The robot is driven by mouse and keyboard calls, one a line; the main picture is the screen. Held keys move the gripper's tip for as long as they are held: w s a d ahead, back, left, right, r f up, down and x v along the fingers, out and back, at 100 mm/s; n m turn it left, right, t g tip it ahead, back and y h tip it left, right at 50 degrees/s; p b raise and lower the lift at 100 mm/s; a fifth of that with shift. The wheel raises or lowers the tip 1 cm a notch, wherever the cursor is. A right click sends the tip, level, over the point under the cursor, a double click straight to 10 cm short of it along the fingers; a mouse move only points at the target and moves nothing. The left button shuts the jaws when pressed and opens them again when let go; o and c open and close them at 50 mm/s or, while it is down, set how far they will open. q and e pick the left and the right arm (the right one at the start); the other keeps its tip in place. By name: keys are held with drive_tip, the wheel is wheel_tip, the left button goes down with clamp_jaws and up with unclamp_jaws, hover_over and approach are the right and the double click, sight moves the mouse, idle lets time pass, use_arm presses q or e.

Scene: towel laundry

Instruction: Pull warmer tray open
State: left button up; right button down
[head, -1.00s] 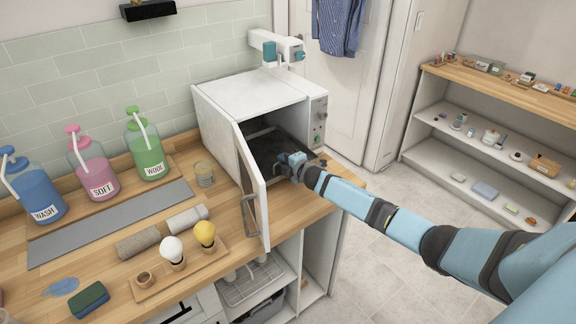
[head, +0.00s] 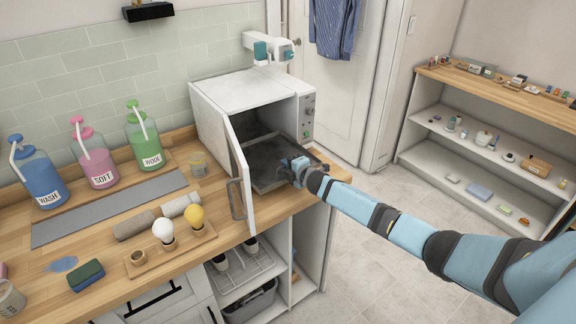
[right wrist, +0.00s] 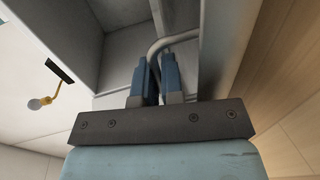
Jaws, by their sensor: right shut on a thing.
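The warmer (head: 250,92) is a white box on the wooden counter, with its door (head: 241,175) swung open to the left. Its dark grey tray (head: 266,172) sticks partly out of the opening, level and empty. My right gripper (head: 292,167) is at the tray's front right edge. In the right wrist view my blue fingers (right wrist: 156,80) are shut on the curved grey tray handle (right wrist: 172,41). The gripper hides part of the handle in the head view. My left gripper is not in view.
Blue, pink and green bottles (head: 98,165) stand at the back left of the counter (head: 100,245). Rolled towels (head: 134,226) and a wooden holder (head: 172,248) lie left of the door. Open shelves (head: 488,160) stand at the right, across clear floor.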

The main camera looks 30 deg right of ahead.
drive_tip(key=c, duration=1.6)
unclamp_jaws()
drive_tip(key=b+v, duration=0.1)
drive_tip(key=v, duration=1.2)
drive_tip(key=shift+s+r, duration=0.2)
drive_tip(key=shift+s, duration=0.2)
drive_tip(key=s+a+f+m+g+y, duration=0.15)
drive_tip(key=s+a+f+m, duration=0.45)
drive_tip(key=s+a+f, duration=0.65)
drive_tip(key=s+a+f+m+g, duration=0.1)
drive_tip(key=s+a+m, duration=0.4)
drive_tip(key=s, duration=0.5)
drive_tip(key=s+a+m+g+p, duration=0.1)
drive_tip(key=s+a+m+g, duration=0.1)
drive_tip(key=s+a+m, duration=0.2)
drive_tip(key=s+a, duration=0.3)
drive_tip(key=s, duration=0.3)
drive_tip(key=shift+s+a+f+m, duration=0.15)
drive_tip(key=shift+s+f+m, duration=0.15)
drive_tip(key=shift+f+m, duration=0.1)
